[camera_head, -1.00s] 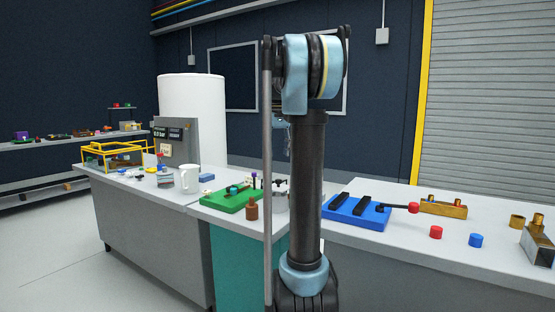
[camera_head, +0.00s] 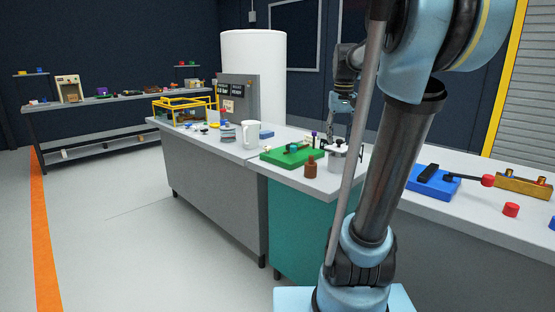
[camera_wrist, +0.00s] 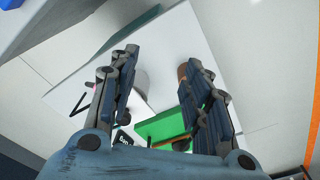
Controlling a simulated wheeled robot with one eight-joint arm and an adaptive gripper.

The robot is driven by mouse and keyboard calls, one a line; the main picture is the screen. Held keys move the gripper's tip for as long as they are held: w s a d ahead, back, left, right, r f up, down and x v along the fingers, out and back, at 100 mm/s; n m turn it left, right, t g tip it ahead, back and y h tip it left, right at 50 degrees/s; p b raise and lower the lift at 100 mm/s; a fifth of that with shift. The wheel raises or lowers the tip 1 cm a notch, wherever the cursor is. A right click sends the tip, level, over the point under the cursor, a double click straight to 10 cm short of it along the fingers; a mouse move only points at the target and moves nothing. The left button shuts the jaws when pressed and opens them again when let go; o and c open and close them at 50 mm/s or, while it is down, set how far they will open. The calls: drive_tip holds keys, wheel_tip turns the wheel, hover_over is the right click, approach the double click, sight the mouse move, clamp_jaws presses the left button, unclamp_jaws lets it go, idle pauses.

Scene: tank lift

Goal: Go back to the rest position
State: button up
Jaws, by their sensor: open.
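My gripper (camera_wrist: 165,95) is open and empty in the wrist view, its two fingers spread wide above a white bench top. In the head view my gripper (camera_head: 342,103) is small and partly hidden behind my own arm, above the bench near a metal pot (camera_head: 338,165). The pot shows partly between the fingers in the wrist view. A green tray (camera_head: 291,156) lies left of the pot and also shows in the wrist view (camera_wrist: 162,127). A brown bottle-like piece (camera_head: 311,168) stands in front of the tray.
The bench (camera_head: 215,148) runs across the middle, with a white mug (camera_head: 250,134), a yellow frame (camera_head: 183,107) and a white tank (camera_head: 253,70) behind. A blue block (camera_head: 432,182) and a red cylinder (camera_head: 511,209) lie at right. The floor (camera_head: 110,220) at left is clear.

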drive_tip(key=s+a+f+t, duration=0.1)
drive_tip(key=s+a+f, duration=0.2)
drive_tip(key=s+f, duration=1.8)
wheel_tip(320, 180, down, 2)
drive_tip(key=shift+s+f, duration=0.1)
drive_tip(key=shift+s, duration=0.25)
drive_tip(key=shift+w+f, duration=0.2)
drive_tip(key=shift+w, duration=0.2)
